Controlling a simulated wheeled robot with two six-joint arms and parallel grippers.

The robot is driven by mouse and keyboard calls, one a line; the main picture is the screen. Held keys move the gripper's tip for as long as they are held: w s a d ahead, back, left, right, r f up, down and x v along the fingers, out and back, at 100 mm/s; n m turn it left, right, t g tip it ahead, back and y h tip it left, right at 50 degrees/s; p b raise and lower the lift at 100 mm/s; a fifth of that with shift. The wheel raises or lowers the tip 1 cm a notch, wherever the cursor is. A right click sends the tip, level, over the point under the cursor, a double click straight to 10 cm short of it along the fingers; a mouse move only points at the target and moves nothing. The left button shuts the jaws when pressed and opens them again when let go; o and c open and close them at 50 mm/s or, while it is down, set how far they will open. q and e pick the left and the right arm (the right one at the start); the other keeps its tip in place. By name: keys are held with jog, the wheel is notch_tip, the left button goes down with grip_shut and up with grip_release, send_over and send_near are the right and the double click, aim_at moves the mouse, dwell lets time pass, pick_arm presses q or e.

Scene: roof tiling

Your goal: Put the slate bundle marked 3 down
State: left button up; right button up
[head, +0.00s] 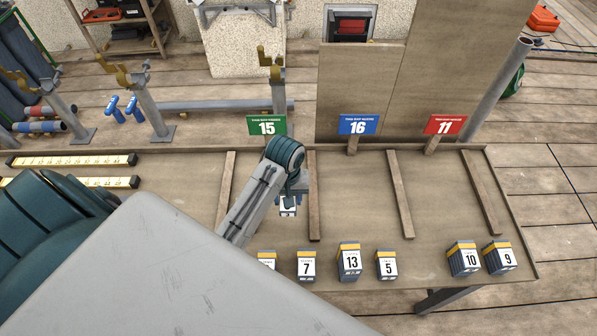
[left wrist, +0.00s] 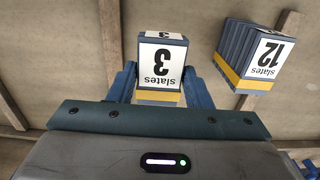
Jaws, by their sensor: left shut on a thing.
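The slate bundle marked 3 (left wrist: 161,62) has a white label and a yellow band. In the left wrist view it sits between the blue fingers of my left gripper (left wrist: 160,88), which is shut on it. In the head view my left gripper (head: 290,196) is over the middle of the bench, left of a wooden batten. A white-labelled bundle (head: 288,207) shows just below it, its number too small to read. I cannot tell whether bundle 3 touches the bench. My right gripper is not in view.
Bundle 12 (left wrist: 257,57) stands close to the right of bundle 3 in the wrist view. Bundles 7 (head: 306,266), 13 (head: 349,262), 5 (head: 387,265), 10 (head: 464,259) and 9 (head: 499,257) line the bench's front.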

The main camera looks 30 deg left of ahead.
pick_arm(q)
jog(key=p, duration=0.2)
send_over(287, 222)
jog(key=f, duration=0.5)
jog(key=shift+s, duration=0.2)
jog(key=f, duration=0.4)
jog(key=shift+w, duration=0.25)
jog(key=shift+s+r, duration=0.1)
jog(key=o, duration=0.7)
jog(key=shift+c, duration=0.2)
jog(key=o, duration=0.4)
jog(key=shift+c, duration=0.2)
jog(key=shift+o, duration=0.2)
jog(key=shift+r, duration=0.2)
notch_tip(287, 222, up, 11)
jog(key=shift+f+b, duration=0.2)
jog(key=shift+b, duration=1)
jog(key=shift+r, duration=0.5)
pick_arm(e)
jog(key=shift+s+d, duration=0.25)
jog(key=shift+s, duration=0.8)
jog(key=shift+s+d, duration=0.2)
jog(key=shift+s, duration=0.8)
